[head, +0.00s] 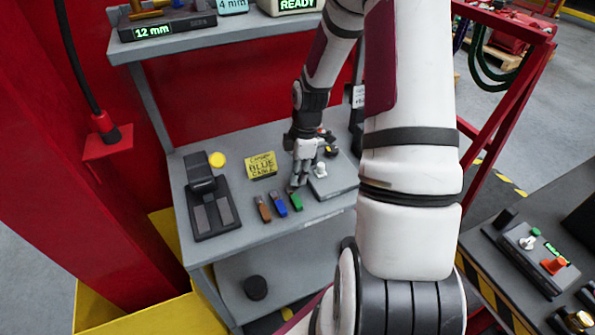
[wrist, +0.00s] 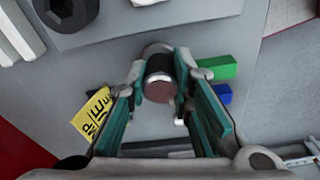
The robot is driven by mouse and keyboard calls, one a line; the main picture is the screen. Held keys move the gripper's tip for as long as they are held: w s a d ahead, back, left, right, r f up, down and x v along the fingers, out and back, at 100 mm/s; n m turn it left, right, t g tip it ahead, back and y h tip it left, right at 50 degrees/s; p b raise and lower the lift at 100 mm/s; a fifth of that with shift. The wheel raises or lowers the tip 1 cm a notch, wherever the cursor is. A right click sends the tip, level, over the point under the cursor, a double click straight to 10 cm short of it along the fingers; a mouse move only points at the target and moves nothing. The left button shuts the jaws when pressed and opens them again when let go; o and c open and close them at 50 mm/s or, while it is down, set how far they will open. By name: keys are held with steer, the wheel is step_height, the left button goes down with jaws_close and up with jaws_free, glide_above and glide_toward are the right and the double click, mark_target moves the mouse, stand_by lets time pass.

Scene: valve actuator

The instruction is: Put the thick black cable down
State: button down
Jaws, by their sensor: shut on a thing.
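My gripper (head: 297,187) hangs low over the grey bench, just above and beside a green block. In the wrist view, my gripper (wrist: 161,92) is shut on a short, thick cylinder with a black band and a reddish-brown end face, which looks like the thick black cable (wrist: 158,68). Its far end is grey. In the head view my gripper hides the held piece. I cannot tell whether it touches the bench.
Brown (head: 263,209), blue (head: 279,204) and green (head: 296,202) blocks lie on the grey bench (head: 285,228). A yellow note (head: 262,165) lies behind them. A grey box with a white knob (head: 320,170) is to the right. A black device (head: 211,205) stands left.

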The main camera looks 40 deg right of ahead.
steer(key=c, duration=1.8)
jaws_free()
steer(key=shift+f, duration=0.1)
steer(key=o, duration=0.4)
